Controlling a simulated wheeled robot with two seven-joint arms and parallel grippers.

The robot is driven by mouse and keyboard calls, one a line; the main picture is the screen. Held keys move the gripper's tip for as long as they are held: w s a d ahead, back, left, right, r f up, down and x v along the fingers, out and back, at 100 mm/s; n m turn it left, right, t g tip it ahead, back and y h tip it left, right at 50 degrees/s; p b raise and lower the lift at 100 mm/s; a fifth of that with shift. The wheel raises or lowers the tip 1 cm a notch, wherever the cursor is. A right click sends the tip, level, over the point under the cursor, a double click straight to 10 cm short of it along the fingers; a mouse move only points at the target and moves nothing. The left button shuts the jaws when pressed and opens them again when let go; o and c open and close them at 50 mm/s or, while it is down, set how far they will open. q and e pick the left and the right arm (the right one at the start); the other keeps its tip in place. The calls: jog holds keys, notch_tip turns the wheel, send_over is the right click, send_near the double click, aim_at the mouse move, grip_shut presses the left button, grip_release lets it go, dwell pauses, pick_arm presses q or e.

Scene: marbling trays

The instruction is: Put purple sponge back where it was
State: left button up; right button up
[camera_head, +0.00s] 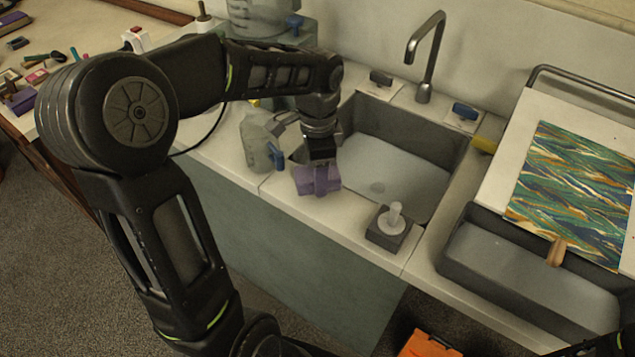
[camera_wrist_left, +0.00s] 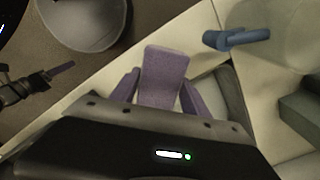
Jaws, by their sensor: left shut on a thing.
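The purple sponge (camera_head: 318,182) is in my left gripper (camera_head: 319,170), at the front edge of the counter just left of the sink (camera_head: 392,184). In the left wrist view the sponge (camera_wrist_left: 163,75) stands out between the two purple-grey fingers (camera_wrist_left: 160,95), which are shut on it. I cannot tell whether the sponge touches the counter. A dark part that looks like my right gripper (camera_wrist_left: 58,74) shows at the left of the wrist view; its jaws are too unclear to read.
A grey block with a white peg (camera_head: 388,231) stands on the counter's front right of the sink. A clear jug with a blue handle (camera_head: 258,145) stands close left of my gripper. The faucet (camera_head: 425,70) is behind. A dark tray (camera_head: 520,269) and marbled sheet (camera_head: 575,190) lie right.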

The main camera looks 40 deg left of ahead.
pick_arm(q)
jog(key=shift+f, duration=1.75)
jog(key=shift+f, duration=0.2)
jog(key=o, duration=0.8)
jog(key=shift+o, duration=0.2)
jog(key=shift+r, duration=0.1)
notch_tip(320, 180, up, 12)
jog(key=shift+r, duration=0.15)
